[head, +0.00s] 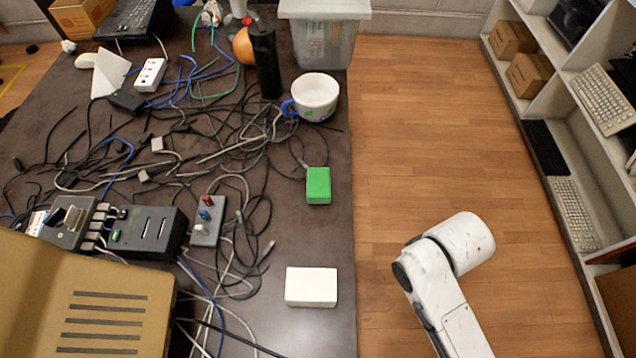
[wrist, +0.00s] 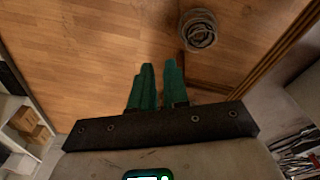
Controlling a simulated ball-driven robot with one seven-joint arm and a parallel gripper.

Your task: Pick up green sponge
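The green sponge (head: 318,186) is a small rectangular block lying flat on the dark table (head: 330,240), near its right edge, in the head view. Nothing covers it; a thin cable end lies just above it. My gripper (wrist: 158,66) shows in the wrist view with two green fingers and a narrow gap between them; nothing is held. It is over the wood floor. The sponge is not in the wrist view. In the head view my white arm is over the floor right of the table, and the gripper itself is not visible.
A white block (head: 311,287) lies below the sponge. A white mug (head: 315,97), a black cylinder (head: 265,60) and a clear bin (head: 325,40) stand above it. Tangled cables (head: 200,150) and network boxes (head: 145,232) fill the left. A shelf (head: 590,130) stands at right.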

